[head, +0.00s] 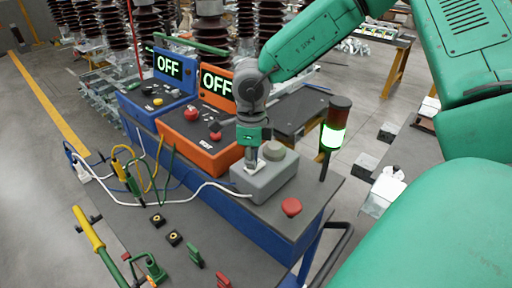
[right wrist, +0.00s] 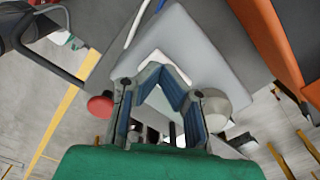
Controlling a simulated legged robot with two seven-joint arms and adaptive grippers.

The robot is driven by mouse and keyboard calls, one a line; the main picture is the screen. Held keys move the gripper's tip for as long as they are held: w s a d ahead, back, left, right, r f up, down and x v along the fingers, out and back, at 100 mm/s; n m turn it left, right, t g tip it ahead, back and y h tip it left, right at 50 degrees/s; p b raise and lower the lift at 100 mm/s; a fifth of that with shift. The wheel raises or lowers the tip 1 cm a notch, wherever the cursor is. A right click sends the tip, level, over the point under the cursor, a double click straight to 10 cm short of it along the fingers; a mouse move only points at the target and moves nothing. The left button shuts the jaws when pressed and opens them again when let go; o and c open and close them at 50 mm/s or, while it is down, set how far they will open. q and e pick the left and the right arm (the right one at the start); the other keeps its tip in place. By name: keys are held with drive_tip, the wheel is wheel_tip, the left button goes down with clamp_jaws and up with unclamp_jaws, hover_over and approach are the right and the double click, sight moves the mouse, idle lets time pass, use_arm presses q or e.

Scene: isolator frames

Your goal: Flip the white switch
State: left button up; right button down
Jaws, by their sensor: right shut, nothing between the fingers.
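The white switch (right wrist: 160,56) shows in the right wrist view as a pale square patch on top of a grey box (right wrist: 205,50). The fingertips of my right gripper (right wrist: 164,76) are over it and hide part of it. In the head view my right gripper (head: 250,164) points down at the top of the grey box (head: 268,186), beside a round beige knob (head: 274,150). The fingers are shut with nothing between them. Whether they touch the switch, and which way it is tipped, I cannot tell. My left gripper is not in view.
A red button (head: 291,207) is on the bench right of the grey box. An orange console (head: 190,150) and a blue console (head: 150,107) behind read OFF. A lit signal lamp (head: 333,136) stands at right. Cables (head: 120,203) and small connectors lie at left.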

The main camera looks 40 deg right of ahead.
drive_tip(key=shift+a+r+p, duration=0.25)
drive_tip(key=shift+a+p, duration=0.05)
drive_tip(key=shift+a, duration=0.05)
drive_tip(key=shift+a+r+p, duration=0.1)
drive_tip(key=shift+r+p, duration=0.45)
drive_tip(key=shift+p, duration=0.1)
drive_tip(key=shift+r+p, duration=0.6)
drive_tip(key=shift+p, duration=0.1)
drive_tip(key=shift+d+r+p, duration=0.3)
drive_tip(key=shift+r+p, duration=0.55)
drive_tip(key=shift+r, duration=0.3)
drive_tip(key=shift+a+r, duration=0.2)
drive_tip(key=shift+r, duration=0.8)
drive_tip(key=shift+d, duration=0.15)
drive_tip(key=shift+f, duration=0.1)
